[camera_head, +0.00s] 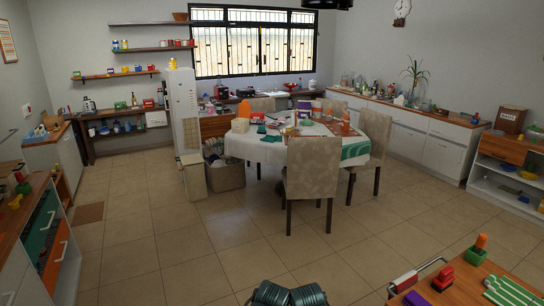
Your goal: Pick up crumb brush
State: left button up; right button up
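I cannot pick out a crumb brush in this view; many small things are too tiny to tell apart. The dining table (262,150) stands in the middle distance under a white cloth with green parts. It is crowded with small objects, among them a white container (240,126) and an orange item (244,109) near its left end. A nearer wooden surface (455,290) at the bottom right bears a red object (443,278), an orange-topped green object (477,249) and a purple object (415,298). Neither of my grippers can be made out.
Beige chairs (313,170) stand around the table. A basket (226,178) and a tall white unit (184,105) stand to its left. Cluttered counters run along the back and right (440,127). A drawer cabinet (40,235) is at left. The tiled floor (190,240) in front is largely open.

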aim_at(261, 130)
jog(key=i+j+u, duration=0.3)
jog(key=i, duration=0.55)
jog(key=i+u, duration=0.3)
jog(key=i, duration=2.4)
jog(key=i+j+z, duration=0.1)
jog(key=i, duration=0.7)
jog(key=i+j+z, duration=0.1)
jog(key=i, duration=0.65)
jog(key=i+j+z, duration=0.1)
jog(key=i+z, duration=0.3)
jog(key=i+j+z, duration=0.2)
jog(key=z, duration=0.25)
jog(key=i+j+z, duration=0.6)
jog(key=j+z, duration=0.2)
jog(key=i+j+z, duration=0.2)
jog(key=j+z, duration=0.25)
jog(key=j, duration=0.15)
jog(key=i+j+z, duration=0.2)
jog(key=j, duration=0.15)
jog(key=k, duration=0.1)
